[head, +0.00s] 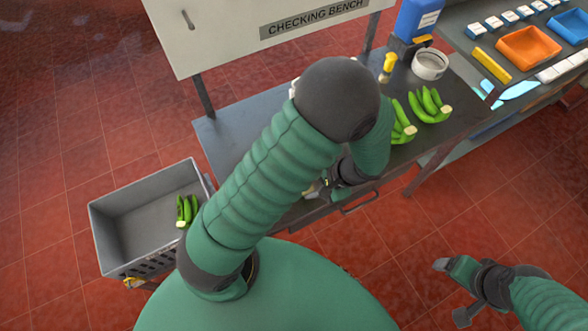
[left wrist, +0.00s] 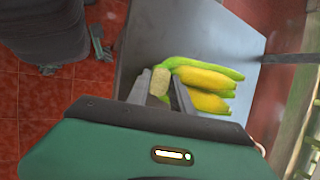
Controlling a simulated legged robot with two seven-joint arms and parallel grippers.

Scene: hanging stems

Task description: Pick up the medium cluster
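In the left wrist view a yellow-and-green banana cluster (left wrist: 205,85) lies on the grey bench top. Its pale cut crown (left wrist: 159,84) sits between the two fingers of my left gripper (left wrist: 160,90), close to both; whether they press on it cannot be told. In the head view my left arm hides most of this cluster and my left gripper (head: 318,188) is small at the bench's front edge. Two green clusters lie on the bench's right part, one (head: 402,124) beside the other (head: 430,106). My right gripper (head: 452,291) is open and empty above the floor.
A grey crate (head: 112,238) on the left floor holds a small green cluster (head: 187,209). The checking bench (head: 222,142) carries a white round dish (head: 430,65), a yellow-topped item (head: 388,65) and a blue container (head: 415,20). A side table holds an orange tray (head: 527,47).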

